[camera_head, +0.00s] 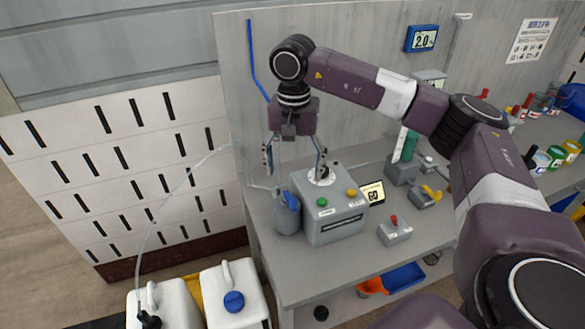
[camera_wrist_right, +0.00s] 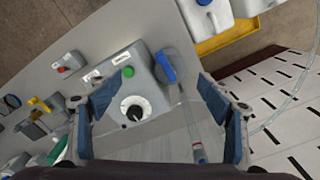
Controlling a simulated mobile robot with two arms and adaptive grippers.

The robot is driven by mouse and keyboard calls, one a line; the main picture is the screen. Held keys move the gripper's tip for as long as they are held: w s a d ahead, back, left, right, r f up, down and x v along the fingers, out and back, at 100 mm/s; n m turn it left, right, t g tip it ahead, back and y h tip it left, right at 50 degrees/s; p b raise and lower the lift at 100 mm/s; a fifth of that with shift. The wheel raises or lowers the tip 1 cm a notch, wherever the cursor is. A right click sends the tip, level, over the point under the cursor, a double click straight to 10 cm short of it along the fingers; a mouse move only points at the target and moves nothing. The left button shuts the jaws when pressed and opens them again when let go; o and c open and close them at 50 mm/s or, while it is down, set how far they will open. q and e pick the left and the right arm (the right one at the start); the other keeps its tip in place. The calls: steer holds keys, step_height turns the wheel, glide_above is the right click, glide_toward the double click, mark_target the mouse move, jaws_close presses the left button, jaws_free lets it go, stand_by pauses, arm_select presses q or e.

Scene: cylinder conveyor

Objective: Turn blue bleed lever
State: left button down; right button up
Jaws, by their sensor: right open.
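The blue bleed lever (camera_head: 290,201) sits on top of a small grey cylinder (camera_head: 286,222) at the bench's left end. In the right wrist view the blue lever (camera_wrist_right: 165,66) is near the top centre, beyond the fingertips. My right gripper (camera_head: 295,166) is open and empty, pointing down above the lever and the grey control box (camera_head: 335,231). Its two blue finger pads (camera_wrist_right: 160,90) stand wide apart in the wrist view, with the box's dial (camera_wrist_right: 132,110) showing between them. My left gripper is out of view.
White jugs (camera_head: 234,295) stand below left. A clear hose (camera_head: 165,215) runs to the bench's left end.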

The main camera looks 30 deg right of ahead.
mark_target(293, 200)
steer(key=shift+a+f+b, duration=0.1)
steer(key=shift+f+b, duration=3.45)
steer(key=shift+f, duration=1.9)
steer(key=shift+c, duration=0.5)
jaws_close()
